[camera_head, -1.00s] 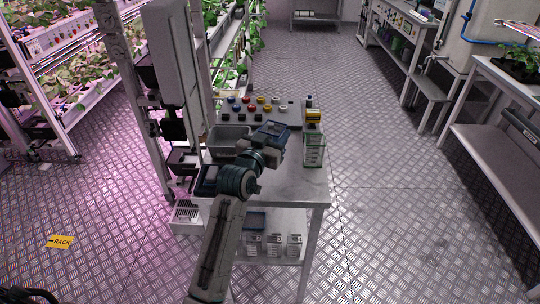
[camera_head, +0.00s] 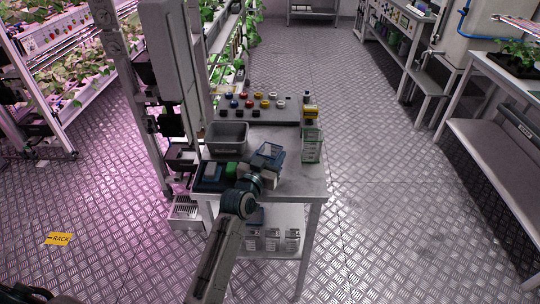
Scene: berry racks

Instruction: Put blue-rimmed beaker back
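I cannot tell which vessel is the blue-rimmed beaker. My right gripper is not in view.
A grey bin (camera_head: 228,134) stands left on the table (camera_head: 300,186). Behind it is a dark board (camera_head: 284,116) with several coloured caps. A yellow-topped item (camera_head: 311,113) is at the back right.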

